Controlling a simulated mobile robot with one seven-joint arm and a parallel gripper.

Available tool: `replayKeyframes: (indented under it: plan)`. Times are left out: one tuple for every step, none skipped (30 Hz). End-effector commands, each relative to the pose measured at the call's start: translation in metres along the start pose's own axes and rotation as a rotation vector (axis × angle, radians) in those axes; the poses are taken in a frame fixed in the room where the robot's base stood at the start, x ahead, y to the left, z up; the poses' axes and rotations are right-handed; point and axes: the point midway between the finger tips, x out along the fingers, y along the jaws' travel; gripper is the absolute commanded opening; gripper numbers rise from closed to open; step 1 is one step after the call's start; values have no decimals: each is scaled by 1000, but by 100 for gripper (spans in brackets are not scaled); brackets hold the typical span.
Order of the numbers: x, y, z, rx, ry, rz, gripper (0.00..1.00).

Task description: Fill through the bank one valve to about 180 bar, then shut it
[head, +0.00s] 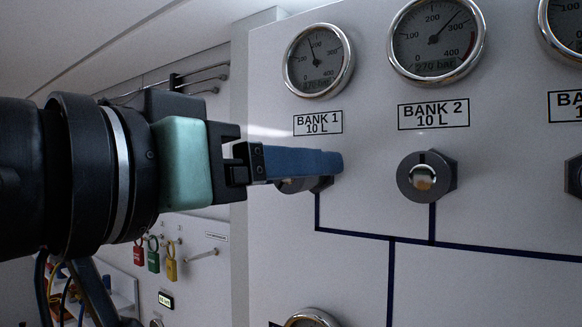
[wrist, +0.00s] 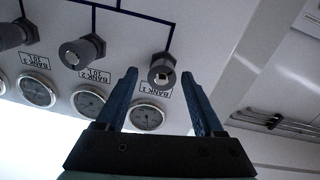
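The bank one valve (head: 325,184) is on the white panel below the BANK 1 label, mostly hidden behind my blue fingers in the head view. In the wrist view this valve (wrist: 162,72), a dark knob with a bright metal centre, shows upside down between the fingertips. My gripper (head: 335,162) is open and empty; in the wrist view its fingers (wrist: 160,78) stand either side of the valve, and I cannot tell whether they touch it. The bank one gauge (head: 319,62) has its needle pointing nearly straight up, slightly left.
The bank two valve (head: 424,177) is to the right, below the bank two gauge (head: 437,38), whose needle points up and right. Another gauge (head: 312,319) is cut off at the bottom.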

Motion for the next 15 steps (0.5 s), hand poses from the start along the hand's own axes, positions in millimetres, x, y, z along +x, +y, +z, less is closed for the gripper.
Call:
replayKeyframes:
  plan:
    - [0,0,0,0,0,0,66]
    - [0,0,0,0,0,0,61]
    - [0,0,0,0,0,0,53]
    - [0,0,0,0,0,0,48]
    - [0,0,0,0,0,0,43]
    - [0,0,0,0,0,0,35]
    - [0,0,0,0,0,0,30]
    - [0,0,0,-1,0,0,25]
    - [0,0,0,-1,0,-1,17]
    - [0,0,0,-1,0,0,12]
    - [0,0,0,-1,0,0,7]
    - [0,0,0,-1,0,0,0]
    - [0,0,0,0,0,0,0]
    - [0,0,0,0,0,0,0]
    - [0,0,0,0,0,0,0]
